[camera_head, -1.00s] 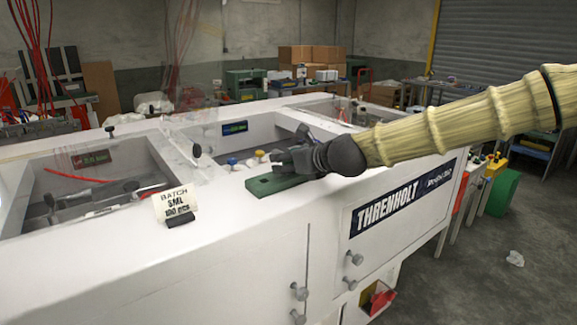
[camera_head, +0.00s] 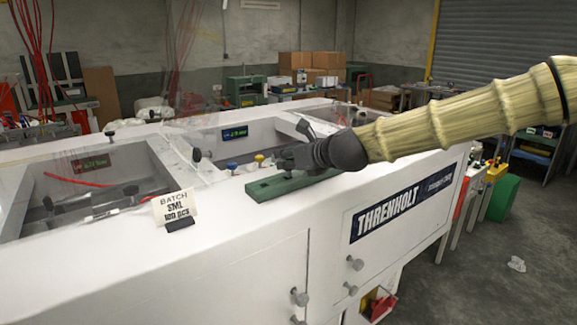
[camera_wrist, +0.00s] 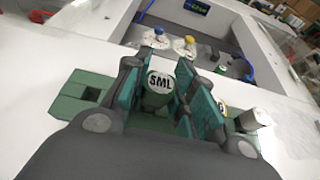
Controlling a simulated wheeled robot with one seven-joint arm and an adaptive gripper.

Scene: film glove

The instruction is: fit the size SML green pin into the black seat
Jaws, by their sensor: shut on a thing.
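The green pin (camera_wrist: 158,88), with a white top marked SML, stands between the teal-padded fingers of my gripper (camera_wrist: 160,98) in the wrist view. My gripper is shut on it. Below is a long green block (camera_wrist: 68,104) with a dark square opening (camera_wrist: 91,94) left of the gripper. I cannot tell whether the pin's lower end touches the block. The head view shows the block (camera_head: 272,188) on the white machine's top, with my gripper (camera_head: 288,160) over its far part; the pin is hidden there. I cannot make out a black seat for certain.
A silver cylinder (camera_wrist: 249,120) stands right of the fingers. Yellow (camera_wrist: 179,44) and blue (camera_wrist: 159,32) knobs are behind. A BATCH SML card (camera_head: 174,207) stands left of the block.

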